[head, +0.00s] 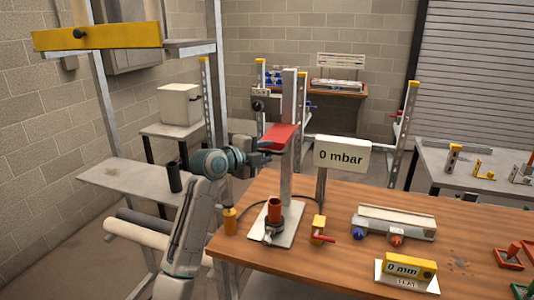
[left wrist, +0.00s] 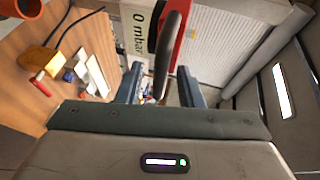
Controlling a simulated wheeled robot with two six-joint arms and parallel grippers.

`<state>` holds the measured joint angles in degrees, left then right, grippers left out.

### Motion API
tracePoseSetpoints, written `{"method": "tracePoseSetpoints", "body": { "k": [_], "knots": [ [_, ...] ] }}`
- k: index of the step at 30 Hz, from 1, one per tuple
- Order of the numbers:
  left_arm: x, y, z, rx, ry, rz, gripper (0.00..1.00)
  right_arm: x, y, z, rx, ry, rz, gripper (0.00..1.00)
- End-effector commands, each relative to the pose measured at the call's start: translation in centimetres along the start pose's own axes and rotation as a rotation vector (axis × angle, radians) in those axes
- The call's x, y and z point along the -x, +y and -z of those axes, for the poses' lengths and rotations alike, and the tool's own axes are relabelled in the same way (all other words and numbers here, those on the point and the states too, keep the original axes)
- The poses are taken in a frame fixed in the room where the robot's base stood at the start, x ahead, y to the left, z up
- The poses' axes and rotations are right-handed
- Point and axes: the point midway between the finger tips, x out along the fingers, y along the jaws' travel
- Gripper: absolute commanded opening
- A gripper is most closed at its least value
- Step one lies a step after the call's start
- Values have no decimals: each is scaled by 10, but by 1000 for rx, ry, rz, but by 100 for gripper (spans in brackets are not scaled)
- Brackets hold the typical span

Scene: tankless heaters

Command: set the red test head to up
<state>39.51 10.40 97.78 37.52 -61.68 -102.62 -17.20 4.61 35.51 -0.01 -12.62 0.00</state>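The red test head (head: 280,137) is on the upright metal post (head: 288,170), well above the orange-brown cylinder (head: 274,211) on the base plate (head: 284,226). My left gripper (head: 265,149) is at the left side of the head. In the left wrist view the red head (left wrist: 175,45) carries a dark bar handle (left wrist: 168,55). The fingers of my left gripper (left wrist: 160,85) are apart, with the handle's near end in line with the gap between them. Contact with the handle cannot be told. My right gripper is not in view.
A sign reading "0 mbar" (head: 341,154) stands right of the post. A yellow valve with a red lever (head: 319,230), a white unit (head: 394,223) and a yellow "0 mm" gauge (head: 409,267) are on the wooden table (head: 345,265).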

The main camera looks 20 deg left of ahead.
Motion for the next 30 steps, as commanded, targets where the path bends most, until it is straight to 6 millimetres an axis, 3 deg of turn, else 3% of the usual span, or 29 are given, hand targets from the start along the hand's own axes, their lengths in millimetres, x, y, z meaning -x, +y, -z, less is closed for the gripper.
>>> {"method": "tracePoseSetpoints", "body": {
  "k": [9,13,19,30],
  "knots": [
    [64,4,-2,-6,-3,2,34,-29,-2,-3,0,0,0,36],
    [83,2,-2,-5,-3,1,34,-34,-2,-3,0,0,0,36],
    [95,1,0,-2,-2,2,34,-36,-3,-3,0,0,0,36],
    [95,0,0,0,-1,1,34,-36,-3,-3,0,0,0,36]
  ]
}}
